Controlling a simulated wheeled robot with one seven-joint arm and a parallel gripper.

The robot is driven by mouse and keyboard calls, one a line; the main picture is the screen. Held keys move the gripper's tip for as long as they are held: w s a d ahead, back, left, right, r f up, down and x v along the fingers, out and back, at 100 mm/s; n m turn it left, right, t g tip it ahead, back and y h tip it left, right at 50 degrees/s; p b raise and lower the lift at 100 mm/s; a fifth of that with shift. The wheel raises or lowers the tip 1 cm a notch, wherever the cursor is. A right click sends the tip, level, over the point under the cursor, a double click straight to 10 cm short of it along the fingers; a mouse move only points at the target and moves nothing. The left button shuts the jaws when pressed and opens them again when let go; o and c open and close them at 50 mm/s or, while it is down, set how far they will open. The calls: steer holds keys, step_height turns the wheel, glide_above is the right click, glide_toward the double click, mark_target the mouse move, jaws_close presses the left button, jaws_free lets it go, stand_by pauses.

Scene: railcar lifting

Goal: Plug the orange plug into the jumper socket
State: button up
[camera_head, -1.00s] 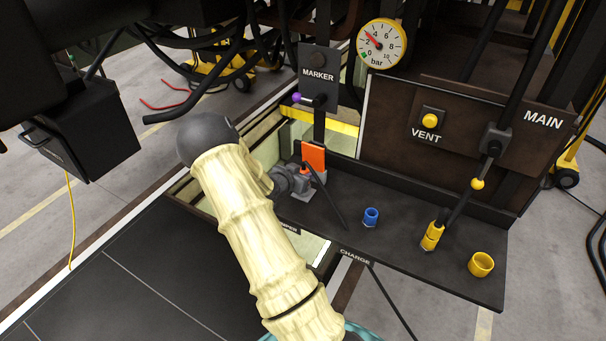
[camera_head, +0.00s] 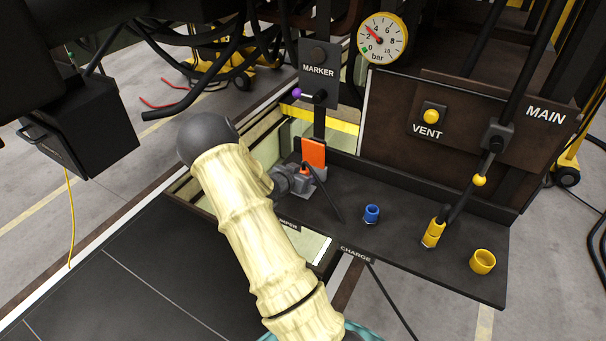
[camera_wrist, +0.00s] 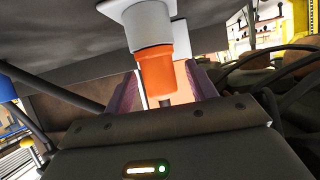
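The orange plug (camera_head: 304,168) stands upright on the left part of the dark shelf, its black cable running down to the right. The wrist view shows the plug (camera_wrist: 157,70) up against the light grey collar of a socket (camera_wrist: 148,22), with no clear gap between them. How deep it sits cannot be told. In the wrist view my gripper (camera_wrist: 163,70) has its purple fingers on either side of the plug, with space showing between fingers and plug, so it looks open. In the head view my grey gripper (camera_head: 283,181) is at the plug, partly behind my arm.
An orange plate (camera_head: 313,152) stands just behind the plug. On the shelf to the right are a blue fitting (camera_head: 372,213), a yellow connector (camera_head: 434,233) and a yellow cup (camera_head: 482,261). The MARKER panel (camera_head: 318,70) and a pressure gauge (camera_head: 382,39) are above.

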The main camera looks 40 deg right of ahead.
steer(key=b+v, duration=0.3)
steer(key=v, duration=1.4)
steer(key=shift+a, duration=0.2)
steer(key=shift+r, duration=0.1)
